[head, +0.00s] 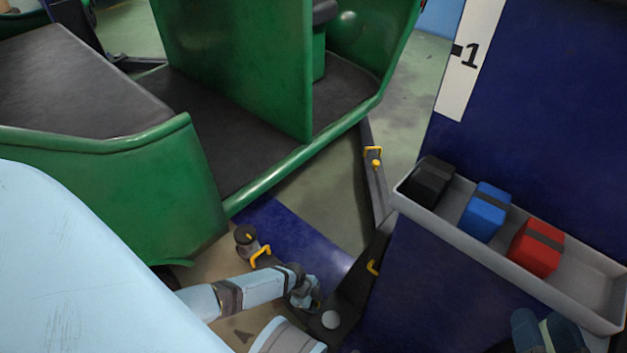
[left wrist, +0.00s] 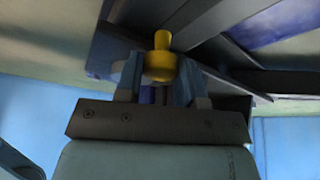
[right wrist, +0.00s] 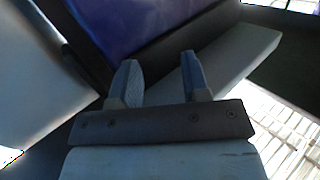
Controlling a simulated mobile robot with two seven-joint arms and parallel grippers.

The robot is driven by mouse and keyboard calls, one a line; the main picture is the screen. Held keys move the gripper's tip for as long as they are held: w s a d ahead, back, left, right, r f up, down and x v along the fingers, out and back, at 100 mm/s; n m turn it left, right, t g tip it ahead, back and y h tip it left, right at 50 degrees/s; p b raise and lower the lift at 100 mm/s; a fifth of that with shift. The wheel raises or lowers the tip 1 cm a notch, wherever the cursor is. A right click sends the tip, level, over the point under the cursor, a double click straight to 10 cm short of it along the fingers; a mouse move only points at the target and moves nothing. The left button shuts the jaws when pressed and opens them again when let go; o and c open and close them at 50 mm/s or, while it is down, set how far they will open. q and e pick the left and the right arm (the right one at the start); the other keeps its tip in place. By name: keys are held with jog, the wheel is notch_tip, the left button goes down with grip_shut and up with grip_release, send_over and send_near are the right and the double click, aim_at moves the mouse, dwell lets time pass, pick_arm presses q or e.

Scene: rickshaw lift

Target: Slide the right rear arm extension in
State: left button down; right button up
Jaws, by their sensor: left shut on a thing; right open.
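Two dark lift arms show in the head view. One lift arm (head: 356,282) reaches up to a far section (head: 377,190) with yellow handles (head: 373,151). The other lift arm runs left, with a round pad (head: 246,236) and yellow handle (head: 261,253) near its end. In the left wrist view my left gripper (left wrist: 161,85) is shut on a yellow handle (left wrist: 162,62) below dark beams. The head view does not show clearly which handle it holds. My right gripper (right wrist: 160,70) is open and empty in the right wrist view, pointing towards dark and blue surfaces.
A green rickshaw (head: 235,70) with a dark floor stands at the left and centre. A blue post (head: 560,100) marked 1 stands at the right. A grey tray (head: 590,297) holds black, blue and red blocks. Some floor (head: 312,208) is clear between rickshaw and lift arms.

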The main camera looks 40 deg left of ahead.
jog(key=shift+s, duration=0.1)
pick_arm(q)
jog(key=c, duration=0.8)
grip_release()
jog(key=shift+o, duration=0.2)
pick_arm(e)
jog(key=shift+s+f, duration=0.15)
jog(key=shift+f, duration=0.15)
pick_arm(q)
jog(key=p+v, duration=0.2)
jog(key=v, duration=0.1)
jog(key=shift+r, duration=0.15)
jog(key=a, duration=0.2)
jog(key=s+a, duration=0.2)
jog(key=a, duration=0.1)
jog(key=shift+a+p, duration=0.3)
jog(key=s+a, duration=0.2)
jog(key=a, duration=0.3)
jog(key=shift+a, duration=0.35)
pick_arm(e)
jog(key=shift+s+a+r+m+g, duration=0.35)
jog(key=shift+s+r+m, duration=0.15)
jog(key=shift+m, duration=0.3)
